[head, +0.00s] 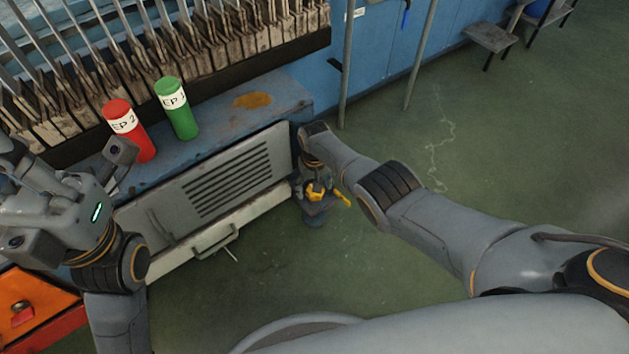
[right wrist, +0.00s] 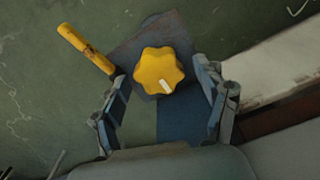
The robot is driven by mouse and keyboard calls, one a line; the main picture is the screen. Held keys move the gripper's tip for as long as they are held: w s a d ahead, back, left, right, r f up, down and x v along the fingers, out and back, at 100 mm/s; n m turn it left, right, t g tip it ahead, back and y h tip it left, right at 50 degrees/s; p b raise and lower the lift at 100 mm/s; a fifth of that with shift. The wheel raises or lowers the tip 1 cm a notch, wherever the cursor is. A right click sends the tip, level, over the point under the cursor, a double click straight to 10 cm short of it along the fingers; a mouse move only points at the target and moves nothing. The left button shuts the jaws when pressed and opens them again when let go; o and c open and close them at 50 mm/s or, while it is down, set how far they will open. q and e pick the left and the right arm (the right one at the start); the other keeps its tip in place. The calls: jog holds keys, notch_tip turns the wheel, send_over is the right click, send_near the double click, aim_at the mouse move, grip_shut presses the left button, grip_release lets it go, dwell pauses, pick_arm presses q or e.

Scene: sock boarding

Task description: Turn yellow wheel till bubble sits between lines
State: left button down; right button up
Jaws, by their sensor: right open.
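The yellow wheel (right wrist: 158,70) is a lobed knob with a white mark near its lower edge in the right wrist view. It sits on a dark base, low by the machine's corner, and shows small in the head view (head: 316,189). My right gripper (right wrist: 161,74) is open, with one finger on each side of the wheel; gaps show between fingers and wheel. A yellow lever (right wrist: 86,48) sticks out beside the left finger. My left gripper (head: 50,190) is over the left side in the head view; its jaw opening is unclear. I see no bubble or lines.
A red canister (head: 130,132) and a green canister (head: 177,108) stand on the blue machine ledge (head: 285,97). A vented panel (head: 232,180) and handle are below. An orange drawer unit (head: 40,300) is at lower left.

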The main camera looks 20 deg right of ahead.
notch_tip(320, 180, up, 12)
dwell(0.6)
jog(key=shift+f, duration=0.1)
dwell(0.4)
